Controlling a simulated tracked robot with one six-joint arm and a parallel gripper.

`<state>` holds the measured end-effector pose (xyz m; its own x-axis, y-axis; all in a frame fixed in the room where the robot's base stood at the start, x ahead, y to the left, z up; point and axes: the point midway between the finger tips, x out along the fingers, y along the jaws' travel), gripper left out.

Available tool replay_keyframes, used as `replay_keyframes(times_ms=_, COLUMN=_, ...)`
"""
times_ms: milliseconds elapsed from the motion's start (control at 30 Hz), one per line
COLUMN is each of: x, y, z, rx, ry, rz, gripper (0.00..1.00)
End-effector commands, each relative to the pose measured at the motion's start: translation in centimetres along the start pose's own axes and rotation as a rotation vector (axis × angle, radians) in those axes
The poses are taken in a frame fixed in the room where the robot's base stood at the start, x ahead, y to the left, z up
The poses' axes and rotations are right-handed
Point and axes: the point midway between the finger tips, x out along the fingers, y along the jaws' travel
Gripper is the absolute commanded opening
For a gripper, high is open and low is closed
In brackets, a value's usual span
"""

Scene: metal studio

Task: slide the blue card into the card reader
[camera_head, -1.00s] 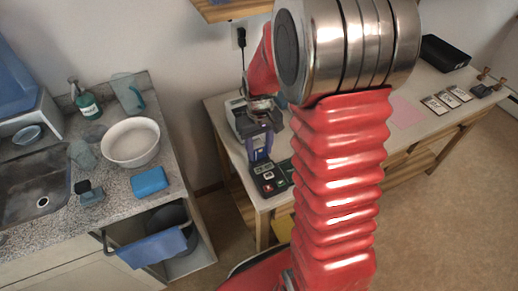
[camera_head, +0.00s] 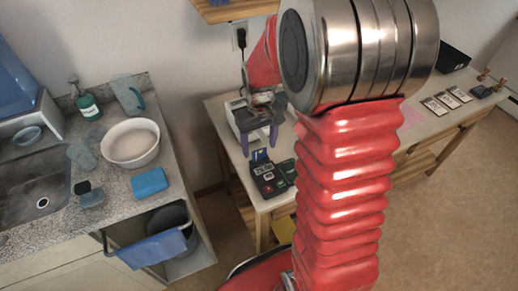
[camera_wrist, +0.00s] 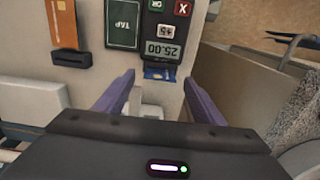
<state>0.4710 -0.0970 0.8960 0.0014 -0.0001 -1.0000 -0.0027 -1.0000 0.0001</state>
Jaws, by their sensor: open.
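The dark card reader (camera_head: 268,181) lies on the wooden bench in the head view. In the wrist view the card reader (camera_wrist: 165,28) shows a display reading 25.00. The blue card (camera_wrist: 160,72) sticks out of the reader's end below that display, with the rest of it apparently inside. In the head view the blue card (camera_head: 260,155) shows as a short blue piece at the reader's far end. My gripper (camera_head: 260,136) is open, just behind and above the card. In the wrist view the fingers of my gripper (camera_wrist: 160,88) stand apart on either side of the card, empty.
A green TAP pad (camera_wrist: 122,22) lies beside the reader. An orange-brown item (camera_wrist: 61,22) with a dark end is farther left. A white device (camera_head: 237,112) stands behind my gripper. Several small cards or frames lie along the bench at right. The sink counter (camera_head: 110,200) is at left.

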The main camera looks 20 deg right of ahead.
Motion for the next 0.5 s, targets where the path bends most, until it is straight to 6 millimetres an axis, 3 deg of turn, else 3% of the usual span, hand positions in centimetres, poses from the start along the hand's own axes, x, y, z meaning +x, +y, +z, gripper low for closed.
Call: replay_keyframes(times_ms=500, x=-9.0, y=0.0, z=-0.1, rx=0.0, ry=0.003, rz=0.001, gripper=0.63)
